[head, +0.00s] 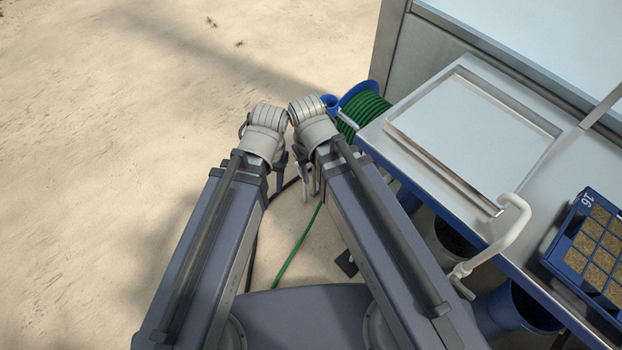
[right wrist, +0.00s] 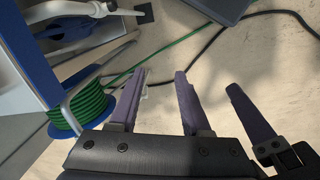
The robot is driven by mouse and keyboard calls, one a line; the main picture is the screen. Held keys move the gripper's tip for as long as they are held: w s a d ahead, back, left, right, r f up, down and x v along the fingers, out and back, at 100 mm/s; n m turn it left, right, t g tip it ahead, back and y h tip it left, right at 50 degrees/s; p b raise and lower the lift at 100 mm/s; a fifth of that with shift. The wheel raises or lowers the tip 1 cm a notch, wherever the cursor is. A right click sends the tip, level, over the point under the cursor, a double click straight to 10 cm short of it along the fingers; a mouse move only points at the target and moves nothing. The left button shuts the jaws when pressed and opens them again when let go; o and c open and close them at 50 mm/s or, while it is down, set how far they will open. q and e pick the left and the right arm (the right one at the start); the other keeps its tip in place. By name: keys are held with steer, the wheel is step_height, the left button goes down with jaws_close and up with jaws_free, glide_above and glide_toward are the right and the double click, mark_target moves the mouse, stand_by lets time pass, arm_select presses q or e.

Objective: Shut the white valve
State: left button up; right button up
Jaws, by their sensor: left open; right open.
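The white valve (head: 461,281) is at the lower end of a bent white pipe (head: 512,228) at the bench's near edge in the head view. White pipework with a small lever (right wrist: 102,9) shows at the top left of the right wrist view. My left gripper (head: 278,178) and right gripper (head: 309,181) hang side by side, left of the bench and well apart from the valve. The right gripper's two fingers (right wrist: 158,97) are spread with nothing held between them. The left gripper looks open and empty, though its fingers are small and partly hidden in the head view.
A green hose on a blue reel (head: 366,108) stands beside the bench, close to my right wrist. The bench holds a shallow metal tray (head: 410,142) and a blue seed tray (head: 562,262). A blue bucket (head: 517,308) is below. Sandy ground at left is clear.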

steer(key=w+f+n+t+y+b, duration=0.1)
steer(key=w+f+b, duration=0.8)
steer(key=f+b, duration=0.4)
steer(key=w+f+n+t+y+b, duration=0.1)
steer(key=w+f+b, duration=0.8)
steer(key=f+b, duration=0.4)
steer(key=w+f+n+t+y+b, duration=0.1)
steer(key=w+f+b, duration=0.9)
steer(key=f+b, duration=0.3)
steer(key=shift+a+f+t+y+b, duration=0.15)
steer(key=shift+f+t+y+b, duration=0.25)
steer(key=shift+f, duration=0.4)
steer(key=shift+w+f, duration=0.1)
steer(key=b+x, duration=0.7)
steer(key=shift+f, duration=0.3)
jaws_close()
